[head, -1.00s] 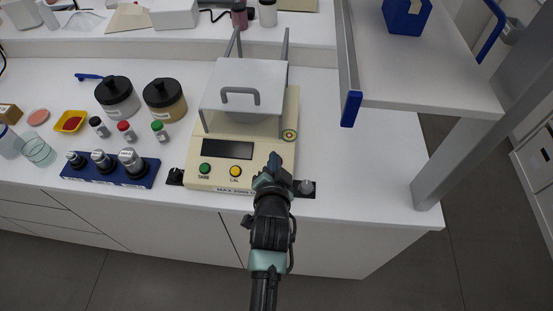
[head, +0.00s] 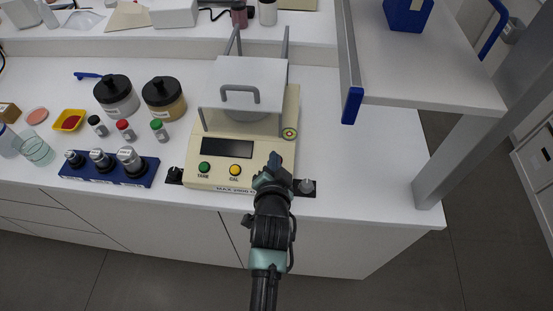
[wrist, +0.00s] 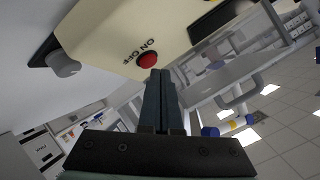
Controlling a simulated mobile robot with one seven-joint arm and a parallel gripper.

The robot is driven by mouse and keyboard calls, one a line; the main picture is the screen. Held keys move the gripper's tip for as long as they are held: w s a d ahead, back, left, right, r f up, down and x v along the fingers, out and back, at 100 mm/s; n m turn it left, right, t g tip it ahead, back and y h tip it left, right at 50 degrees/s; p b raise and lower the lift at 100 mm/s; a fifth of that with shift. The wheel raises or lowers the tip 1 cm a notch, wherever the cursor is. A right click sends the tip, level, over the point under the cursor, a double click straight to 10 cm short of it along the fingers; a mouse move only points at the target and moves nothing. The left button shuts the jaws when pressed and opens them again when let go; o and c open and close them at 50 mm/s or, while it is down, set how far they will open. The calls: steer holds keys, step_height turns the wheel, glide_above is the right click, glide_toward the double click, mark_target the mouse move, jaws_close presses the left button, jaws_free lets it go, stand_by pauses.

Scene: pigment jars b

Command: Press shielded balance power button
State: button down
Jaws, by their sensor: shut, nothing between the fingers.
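The shielded balance (head: 215,172) is a cream box on the bench with a dark display, a green TARE button, a yellow CAL button and a clear shield with a grey handle (head: 240,94). In the wrist view its side (wrist: 130,25) shows a red power button (wrist: 147,59) marked ON OFF. My gripper (head: 273,162) is at the balance's right front corner in the head view. In the wrist view my gripper (wrist: 159,76) is shut and empty, its tips just below the red button. I cannot tell whether they touch it. The head view does not show the red button.
A levelling foot (head: 305,186) sticks out right of my gripper. A blue weight block (head: 75,172) and several jars stand left of the balance. A raised shelf with a post (head: 440,150) stands at the right. The bench right of the balance is clear.

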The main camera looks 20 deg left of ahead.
steer(key=shift+w+f+b, duration=0.2)
steer(key=shift+f+b, duration=0.2)
steer(key=shift+f, duration=0.1)
stand_by(0.7)
steer(key=shift+r, duration=0.15)
steer(key=shift+s+r+p, duration=0.35)
steer(key=shift+r+p, duration=0.4)
steer(key=shift+p, duration=0.25)
steer(key=r+p, duration=0.2)
steer(key=s+r+p, duration=0.1)
steer(key=p, duration=0.1)
steer(key=s+r+p, duration=0.1)
steer(key=r+p, duration=0.1)
steer(key=shift+d+r, duration=0.3)
steer(key=shift+d, duration=0.05)
stand_by(0.4)
